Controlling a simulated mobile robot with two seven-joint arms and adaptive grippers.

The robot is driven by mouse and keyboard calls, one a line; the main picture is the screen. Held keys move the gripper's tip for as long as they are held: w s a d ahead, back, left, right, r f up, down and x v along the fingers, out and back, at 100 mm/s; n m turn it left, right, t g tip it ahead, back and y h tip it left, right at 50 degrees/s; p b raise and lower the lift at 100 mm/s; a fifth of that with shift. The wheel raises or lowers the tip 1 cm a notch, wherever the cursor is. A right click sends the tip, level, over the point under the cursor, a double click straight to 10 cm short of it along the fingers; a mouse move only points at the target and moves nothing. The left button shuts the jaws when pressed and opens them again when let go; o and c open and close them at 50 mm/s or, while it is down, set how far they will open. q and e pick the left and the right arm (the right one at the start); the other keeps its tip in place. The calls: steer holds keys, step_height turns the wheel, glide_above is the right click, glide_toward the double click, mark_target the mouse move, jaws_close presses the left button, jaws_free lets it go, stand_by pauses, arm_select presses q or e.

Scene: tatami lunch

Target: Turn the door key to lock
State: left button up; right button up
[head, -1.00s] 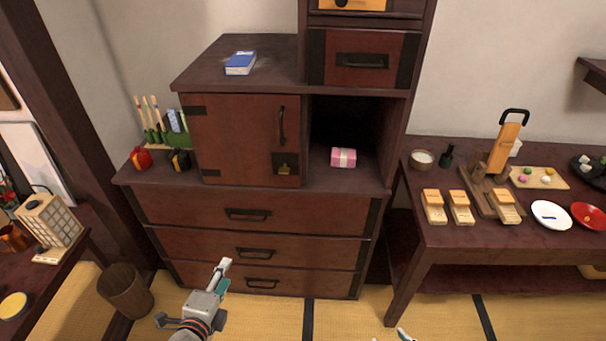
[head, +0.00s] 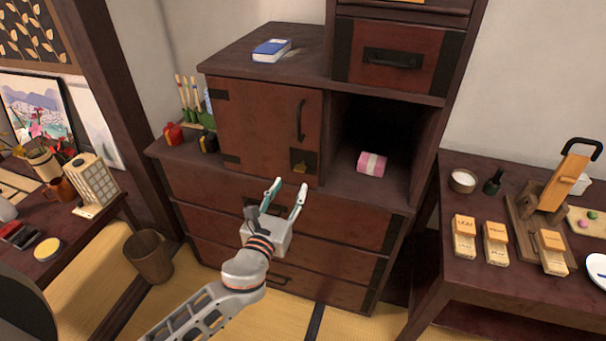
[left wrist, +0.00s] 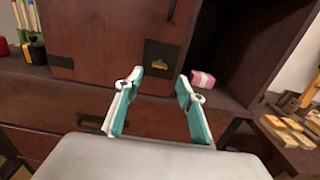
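The cabinet door (head: 258,128) is closed, a reddish-brown panel with a black vertical handle (head: 301,120). At its lower right is a dark lock plate (head: 299,161) with a small brass key (head: 300,168); the key's exact turn is too small to tell. In the left wrist view the key (left wrist: 159,65) shows on its plate just beyond the fingers. My left gripper (head: 288,194) is open and empty, below and in front of the lock, apart from it. Its spread fingers also show in the left wrist view (left wrist: 158,88). My right gripper is not in view.
A pink box (head: 371,163) sits in the open niche right of the door. A blue book (head: 271,50) lies on the cabinet top. A side table (head: 450,285) with wooden blocks stands at right. A waste bin (head: 148,257) stands on the floor at left.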

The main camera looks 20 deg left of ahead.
mark_target(298, 171)
arm_select(q)
steer(key=w, duration=0.6)
steer(key=shift+w, duration=0.4)
steer(key=shift+d, duration=0.1)
steer(key=shift+c, duration=0.4)
steer(key=c, duration=1)
